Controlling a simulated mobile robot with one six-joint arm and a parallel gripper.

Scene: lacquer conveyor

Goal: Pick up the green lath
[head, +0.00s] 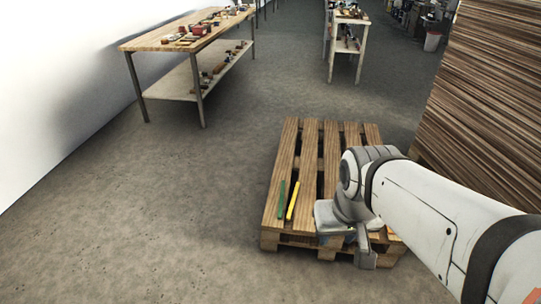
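A thin green lath (281,199) lies on the left boards of a wooden pallet (309,150), near its front edge. A yellow lath (293,201) lies just to its right, roughly parallel, with a small gap between them. My gripper (362,252) is over the front right part of the pallet, to the right of both laths and apart from them. My arm comes in from the right and hides the pallet's right side. I cannot tell whether the fingers are open or shut. Something blue (350,239) shows partly behind the gripper.
A workbench (150,42) with tools stands at the back left, and a smaller shelf table (349,19) at the back. A tall stack of brown striped boards (490,100) rises at the right, close to my arm. The floor left of the pallet is clear.

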